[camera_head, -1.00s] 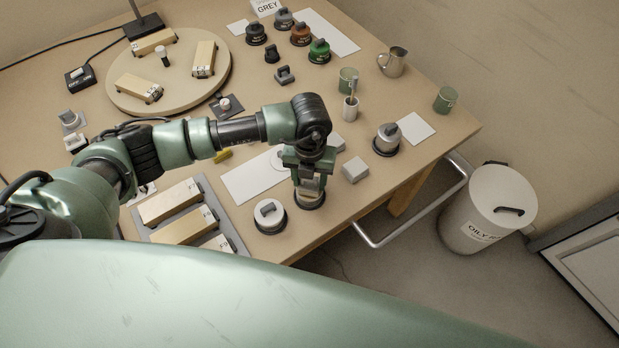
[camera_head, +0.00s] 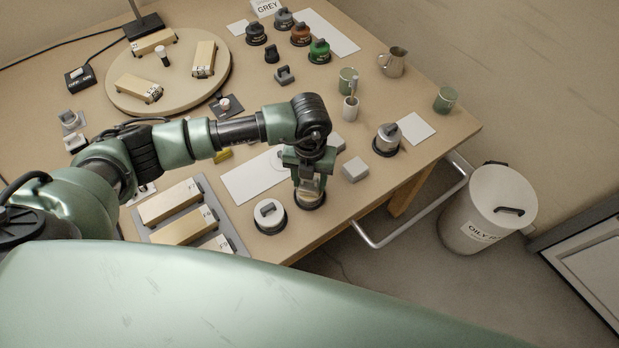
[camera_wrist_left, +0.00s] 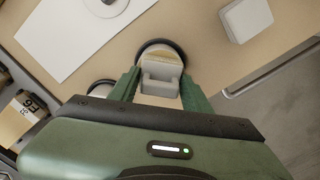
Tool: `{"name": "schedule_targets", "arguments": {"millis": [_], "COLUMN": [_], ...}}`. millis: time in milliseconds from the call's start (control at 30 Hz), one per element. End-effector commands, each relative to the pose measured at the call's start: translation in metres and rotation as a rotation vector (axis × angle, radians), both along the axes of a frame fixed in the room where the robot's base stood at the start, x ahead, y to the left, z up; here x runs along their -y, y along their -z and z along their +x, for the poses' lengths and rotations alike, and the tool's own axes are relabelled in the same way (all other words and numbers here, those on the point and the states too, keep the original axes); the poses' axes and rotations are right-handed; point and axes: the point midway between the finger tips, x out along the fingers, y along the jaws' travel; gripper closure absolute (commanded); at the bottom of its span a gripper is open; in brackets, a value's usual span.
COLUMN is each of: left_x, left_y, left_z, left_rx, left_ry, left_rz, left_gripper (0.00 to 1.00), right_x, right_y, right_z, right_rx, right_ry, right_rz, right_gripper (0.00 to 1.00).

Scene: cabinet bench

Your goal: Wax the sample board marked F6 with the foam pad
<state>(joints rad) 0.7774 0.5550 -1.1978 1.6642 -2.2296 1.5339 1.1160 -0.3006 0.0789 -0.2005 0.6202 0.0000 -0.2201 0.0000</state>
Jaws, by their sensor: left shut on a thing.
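My left gripper (camera_head: 308,184) points down at the front edge of the bench. It is shut on the foam pad, a pale block with a grey handle, which shows between the fingers in the left wrist view (camera_wrist_left: 160,80). The pad is over or in a round dark-rimmed dish (camera_head: 309,205); whether it touches the contents I cannot tell. A yellowish surface shows behind the pad. The board marked F6 (camera_wrist_left: 17,119) is at the left edge of the left wrist view, wooden with a white label. In the head view, several boards lie in a grey rack left of the gripper.
A tin with a white lid (camera_head: 269,213) stands just left of the dish. A white sheet (camera_head: 240,185) lies behind it, a pale block (camera_head: 355,169) to the right. A round turntable (camera_head: 185,95) carries more boards. A rail runs along the bench edge.

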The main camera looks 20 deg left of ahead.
Motion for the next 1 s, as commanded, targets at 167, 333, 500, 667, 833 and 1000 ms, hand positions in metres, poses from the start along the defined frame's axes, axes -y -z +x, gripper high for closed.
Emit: {"name": "schedule_targets", "arguments": {"millis": [167, 333, 500, 667, 833, 1000], "left_x": [0.000, 0.000, 0.000, 0.000, 0.000, 0.000], "left_y": [-0.014, -0.029, -0.043, -0.055, -0.068, -0.070], "left_z": [0.000, 0.000, 0.000, 0.000, 0.000, 0.000], "left_rx": [0.000, 0.000, 0.000, 0.001, 0.001, 0.000], "left_ry": [0.000, 0.000, 0.000, 0.000, -0.001, -0.001], "left_rz": [0.000, 0.001, 0.000, 0.000, 0.000, 0.001], "left_gripper": [0.84, 0.84, 0.84, 0.84, 0.84, 0.84], "right_x": [0.000, 0.000, 0.000, 0.000, 0.001, 0.001], "right_y": [-0.011, -0.021, -0.030, -0.039, -0.047, -0.048], "right_z": [0.000, 0.000, 0.000, 0.000, 0.000, 0.001], "right_rx": [0.000, 0.000, 0.000, 0.000, 0.000, 0.001], "right_ry": [0.000, 0.000, 0.001, 0.001, 0.001, 0.001], "right_rz": [0.000, 0.000, 0.000, -0.001, -0.001, -0.001], "right_gripper": [0.64, 0.64, 0.64, 0.64, 0.64, 0.64]}}
